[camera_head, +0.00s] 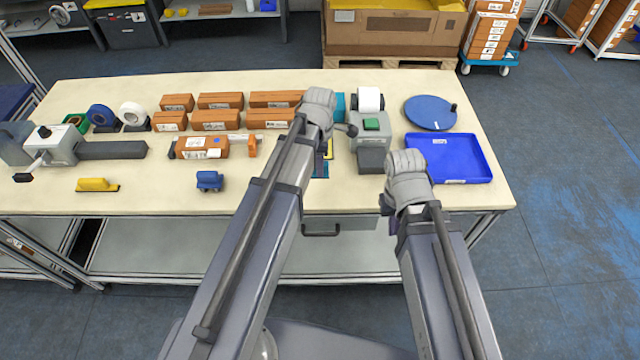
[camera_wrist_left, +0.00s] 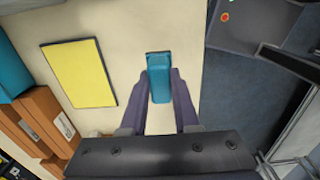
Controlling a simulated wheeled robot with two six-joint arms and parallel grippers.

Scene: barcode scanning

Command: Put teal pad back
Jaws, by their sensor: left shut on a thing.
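The teal pad (camera_wrist_left: 159,76) shows in the left wrist view as a small block between the two dark fingers of my left gripper (camera_wrist_left: 161,92). The fingers are shut on its sides, above the cream table top. Whether the pad touches the table, I cannot tell. A flat yellow pad with a dark border (camera_wrist_left: 78,72) lies on the table to its left. In the head view my left forearm mostly hides the left gripper's fingers and the held pad. My right gripper (camera_head: 389,213) is near the table's front edge; its finger opening is not clear.
A larger teal object (camera_head: 340,104) stands near several brown boxes (camera_head: 220,102). A grey device with a green top (camera_head: 371,150) stands between my arms. A blue tray (camera_head: 448,158) and round blue disc (camera_head: 430,111) are at right.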

